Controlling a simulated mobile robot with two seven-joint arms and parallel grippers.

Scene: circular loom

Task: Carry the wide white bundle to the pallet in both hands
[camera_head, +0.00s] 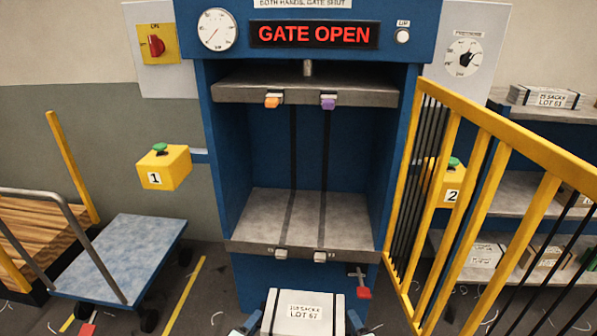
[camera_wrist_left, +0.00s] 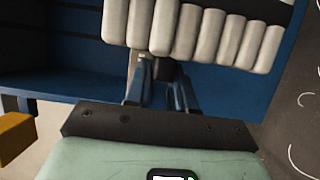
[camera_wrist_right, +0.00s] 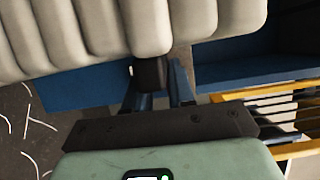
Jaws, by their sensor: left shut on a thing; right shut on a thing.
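The wide white bundle (camera_head: 301,313) is at the bottom middle of the head view, with dark straps and a label reading LOT 67. Its ribbed white side shows in the left wrist view (camera_wrist_left: 205,32) and in the right wrist view (camera_wrist_right: 110,25). My left gripper (camera_wrist_left: 163,75) is shut on a dark piece at the bundle's edge. My right gripper (camera_wrist_right: 150,75) is shut on a similar dark piece at the other end. In the head view the fingers are mostly cut off at the bottom edge.
A blue press (camera_head: 310,220) stands ahead, its sign (camera_head: 314,34) reading GATE OPEN. A yellow barred gate (camera_head: 480,135) swings out at the right, before shelves with bundles (camera_head: 545,97). A blue-topped cart (camera_head: 120,258) stands at the left. Yellow button boxes (camera_head: 163,168) flank the press.

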